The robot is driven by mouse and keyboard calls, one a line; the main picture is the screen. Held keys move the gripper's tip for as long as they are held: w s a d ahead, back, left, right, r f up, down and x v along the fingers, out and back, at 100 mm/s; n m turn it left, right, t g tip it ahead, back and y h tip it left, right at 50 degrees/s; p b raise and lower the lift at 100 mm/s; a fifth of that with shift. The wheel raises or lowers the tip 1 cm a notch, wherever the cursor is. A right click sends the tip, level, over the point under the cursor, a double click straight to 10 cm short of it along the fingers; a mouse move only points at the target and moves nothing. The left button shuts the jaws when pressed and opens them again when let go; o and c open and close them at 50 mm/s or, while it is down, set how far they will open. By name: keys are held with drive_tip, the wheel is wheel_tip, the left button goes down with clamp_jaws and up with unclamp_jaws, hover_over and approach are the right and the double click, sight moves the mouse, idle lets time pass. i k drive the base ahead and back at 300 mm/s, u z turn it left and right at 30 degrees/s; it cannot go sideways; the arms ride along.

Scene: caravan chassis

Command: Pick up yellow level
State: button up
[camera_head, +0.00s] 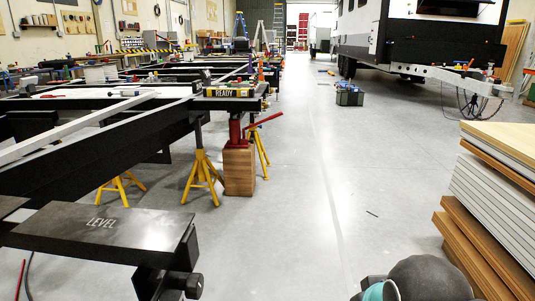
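A small bar with yellow ends and a dark middle marked READY (230,92) lies at the near corner of the black chassis frame (75,160). I cannot tell whether it is the yellow level. A dark plate marked LEVEL (140,232) stands at the lower left, and nothing lies on its visible top. Part of my own arm, dark and rounded with a teal band, shows at the bottom right. My gripper's fingers are not in view.
Yellow jack stands (202,178) and a red jack (236,130) on a wooden block (239,170) stand under the chassis. Stacked panels (490,210) stand at the right. A toolbox (349,96) sits farther back. The grey floor between is mostly clear.

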sight(220, 92)
drive_tip(key=z, duration=0.2)
drive_tip(key=i, duration=1.85)
drive_tip(key=u, duration=0.6)
drive_tip(key=i, duration=1.6)
drive_tip(key=u, duration=0.6)
